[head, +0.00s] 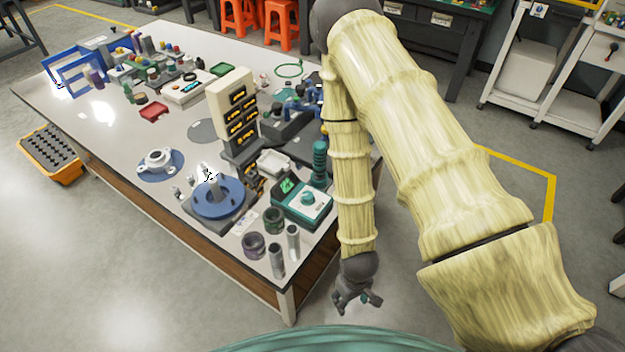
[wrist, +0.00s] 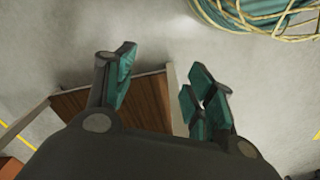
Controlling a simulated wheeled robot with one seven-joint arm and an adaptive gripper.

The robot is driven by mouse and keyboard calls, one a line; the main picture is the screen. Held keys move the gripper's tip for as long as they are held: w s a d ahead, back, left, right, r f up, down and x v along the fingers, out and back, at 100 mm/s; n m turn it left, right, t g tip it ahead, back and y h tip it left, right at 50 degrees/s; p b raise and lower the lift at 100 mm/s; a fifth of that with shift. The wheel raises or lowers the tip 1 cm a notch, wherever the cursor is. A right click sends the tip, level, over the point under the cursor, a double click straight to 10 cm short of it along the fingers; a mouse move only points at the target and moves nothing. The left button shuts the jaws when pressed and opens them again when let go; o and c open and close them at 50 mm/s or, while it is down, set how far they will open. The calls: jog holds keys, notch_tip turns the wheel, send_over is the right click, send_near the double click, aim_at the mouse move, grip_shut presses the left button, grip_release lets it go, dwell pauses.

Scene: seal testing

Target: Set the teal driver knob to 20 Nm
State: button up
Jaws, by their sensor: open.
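The teal driver (head: 302,202) is a box with a pale top face and a round teal knob (head: 308,198). It stands near the right front edge of the table in the head view. A small green display shows at its left end; the knob's setting is too small to read. My gripper (head: 352,300) hangs beyond the table's right front corner, below and to the right of the driver, apart from it. In the wrist view my gripper (wrist: 155,90) is open and empty, with teal pads on its fingers. The driver is not in the wrist view.
The table (head: 110,150) is crowded. A blue round fixture (head: 218,200), grey cylinders (head: 277,261), dark rings (head: 253,245) and a dark green ribbed cylinder (head: 320,162) stand near the driver. An orange crate (head: 50,155) is on the floor at left.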

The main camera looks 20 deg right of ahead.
aim_at(308, 194)
jog(key=w+r+n+p, duration=0.1)
jog(key=w+r+p, duration=0.1)
jog(key=w+r, duration=0.3)
jog(key=w+a+r+n+p, duration=0.1)
jog(key=w+r+n, duration=0.1)
jog(key=w+r, duration=0.4)
jog(key=w+r+n+p, duration=0.1)
jog(key=w+r+p, duration=0.1)
jog(key=w+r, duration=0.4)
jog(key=shift+w+a+p, duration=0.15)
jog(key=shift+w+p, duration=0.2)
jog(key=shift+w, duration=0.95)
jog(key=w+a+r+n, duration=0.2)
jog(key=w+r+n, duration=0.1)
jog(key=w+r, duration=0.6)
jog(key=shift+s+f+p, duration=0.15)
jog(key=shift+f+p, duration=0.55)
jog(key=shift+f, duration=0.95)
jog(key=shift+s+f+p, duration=0.2)
jog(key=shift+f+p, duration=0.5)
jog(key=shift+f, duration=0.95)
jog(key=shift+s+f+p, duration=0.15)
jog(key=shift+f+p, duration=0.55)
jog(key=shift+f, duration=0.95)
jog(key=c, duration=1)
jog(key=shift+d, duration=0.1)
